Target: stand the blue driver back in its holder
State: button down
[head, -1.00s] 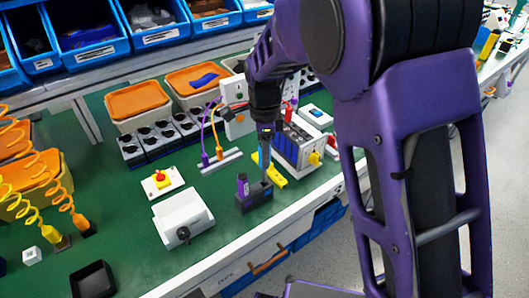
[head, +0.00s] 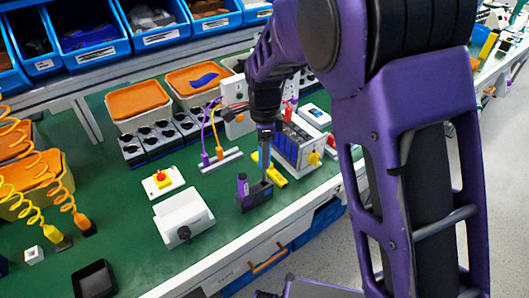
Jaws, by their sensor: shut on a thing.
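My gripper (head: 266,128) is above the dark holder (head: 258,199) near the front edge of the green bench. It is shut on the blue driver (head: 265,152). The driver's handle is mostly hidden by the gripper, and its grey shaft points down, close to upright. The lower end of the shaft meets the right part of the holder in the picture; I cannot tell whether the tip is inside a hole or just behind it. A purple-handled driver (head: 243,184) stands in the left part of the same holder.
A white box with a black knob (head: 185,219) stands left of the holder. A white module with a yellow knob (head: 299,148) and a yellow piece (head: 274,177) are close on the right. A rack with purple and orange leads (head: 220,160) is behind. Green bench shows in front.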

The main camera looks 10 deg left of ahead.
aim_at(265, 180)
jog(key=shift+f, duration=0.2)
jog(key=shift+f+b, duration=2)
jog(key=shift+f, duration=1.4)
jog(key=c, duration=0.5)
grip_release()
jog(key=shift+r, duration=0.1)
notch_tip(265, 180, up, 17)
jog(key=shift+r+p, duration=0.2)
jog(key=shift+p, duration=1.05)
